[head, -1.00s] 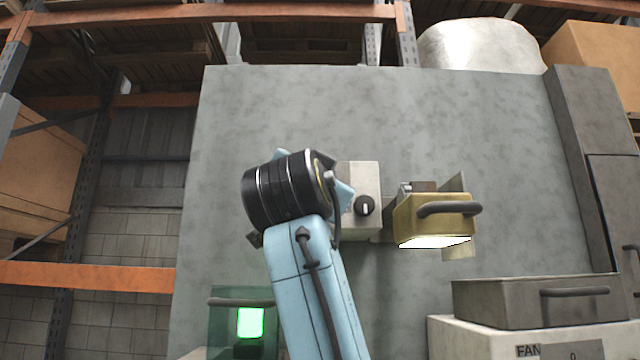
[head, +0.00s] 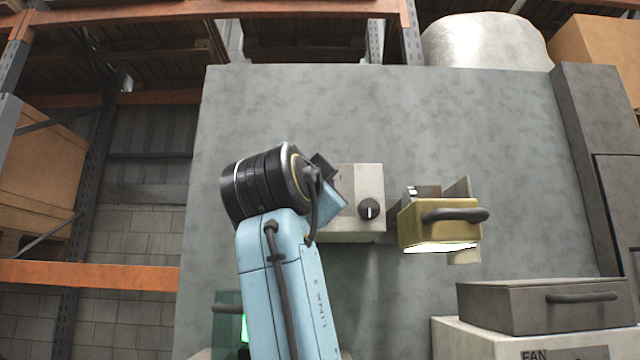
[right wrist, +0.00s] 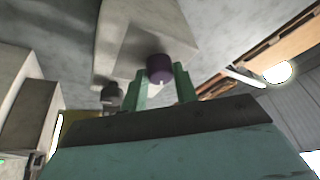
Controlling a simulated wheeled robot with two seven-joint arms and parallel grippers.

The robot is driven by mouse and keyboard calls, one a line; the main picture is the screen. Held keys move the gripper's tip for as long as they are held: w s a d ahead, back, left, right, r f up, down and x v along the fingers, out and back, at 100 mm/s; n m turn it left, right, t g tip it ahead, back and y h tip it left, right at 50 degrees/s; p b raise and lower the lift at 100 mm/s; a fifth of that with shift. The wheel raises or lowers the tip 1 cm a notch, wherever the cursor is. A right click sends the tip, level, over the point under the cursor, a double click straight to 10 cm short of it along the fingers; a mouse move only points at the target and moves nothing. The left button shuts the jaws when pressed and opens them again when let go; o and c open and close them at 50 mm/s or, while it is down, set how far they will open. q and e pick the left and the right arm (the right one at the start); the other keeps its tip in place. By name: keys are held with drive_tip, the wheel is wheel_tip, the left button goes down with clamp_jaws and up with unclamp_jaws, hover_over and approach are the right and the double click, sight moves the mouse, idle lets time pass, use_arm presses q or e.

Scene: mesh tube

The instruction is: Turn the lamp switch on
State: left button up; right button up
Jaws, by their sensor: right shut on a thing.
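A pale switch box (head: 368,183) is mounted on the grey panel and is partly hidden by my right arm. A black knob (head: 369,209) with a white mark is on its right part. In the right wrist view, a purple knob (right wrist: 159,68) on the box lies between the green fingers of my right gripper (right wrist: 162,88), which is shut on it. In the head view, my wrist hides the fingers and this knob. A yellow lamp-like housing (head: 440,224) with a dark handle and a bright white underside is to the right of the box. My left gripper is not in view.
A grey drawer-like box (head: 515,307) with a handle sits on a white unit marked FAN (head: 475,340) at lower right. A green-lit box (head: 228,312) at lower left is mostly behind my arm. The upper panel (head: 300,100) is clear.

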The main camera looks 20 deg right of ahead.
drive_tip(key=shift+r, duration=0.1)
drive_tip(key=o, duration=1)
drive_tip(key=shift+s, duration=0.1)
drive_tip(key=b+v, duration=0.5)
drive_tip(key=v, duration=0.8)
drive_tip(key=shift+s+a, duration=0.1)
drive_tip(key=shift+s, duration=0.05)
